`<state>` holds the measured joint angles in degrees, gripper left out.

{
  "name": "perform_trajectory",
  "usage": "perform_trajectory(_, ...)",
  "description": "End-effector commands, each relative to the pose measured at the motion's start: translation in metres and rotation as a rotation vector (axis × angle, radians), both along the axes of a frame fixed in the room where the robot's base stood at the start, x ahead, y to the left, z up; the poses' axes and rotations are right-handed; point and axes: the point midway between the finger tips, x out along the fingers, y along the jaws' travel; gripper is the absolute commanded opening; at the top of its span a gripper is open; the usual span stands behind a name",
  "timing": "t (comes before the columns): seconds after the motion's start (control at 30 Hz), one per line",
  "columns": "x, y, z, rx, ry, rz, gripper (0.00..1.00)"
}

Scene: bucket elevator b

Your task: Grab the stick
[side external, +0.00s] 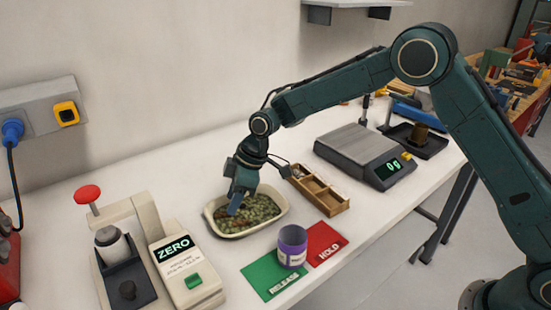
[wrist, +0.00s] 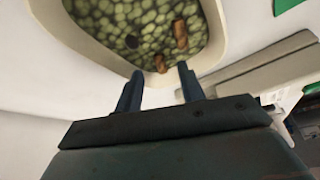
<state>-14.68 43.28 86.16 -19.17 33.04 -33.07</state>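A cream oval dish (side external: 282,212) full of green pellets stands on the bench; its rim also shows in the wrist view (wrist: 222,42). Two short brown stick-like pieces lie on the pellets in the wrist view: one (wrist: 181,34) further in, and one (wrist: 160,63) near the rim, close to my fingertips. I cannot tell which one is the stick. A dark oval piece (wrist: 131,42) lies to their left. My gripper (wrist: 158,76) is open, with nothing between its fingers. In the side view my gripper (side external: 235,207) points down over the dish's left part, hiding some pellets.
A purple-banded jar (side external: 292,246) stands between the green RELEASE mat (side external: 270,278) and red HOLD mat (side external: 327,241). A wooden divided box (side external: 319,191) and a scale (side external: 365,155) reading 0 g are right. A ZERO device (side external: 180,262) stands left.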

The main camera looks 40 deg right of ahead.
Motion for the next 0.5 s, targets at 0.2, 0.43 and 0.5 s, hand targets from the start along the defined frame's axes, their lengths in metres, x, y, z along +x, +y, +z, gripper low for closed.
perform_trajectory(0.2,0.005,0.008,-0.023,0.0,0.001,0.0,0.39)
perform_trajectory(0.43,0.006,0.01,-0.03,0.0,-0.001,0.0,0.39)
perform_trajectory(0.5,0.006,0.01,-0.029,0.0,-0.001,0.0,0.39)
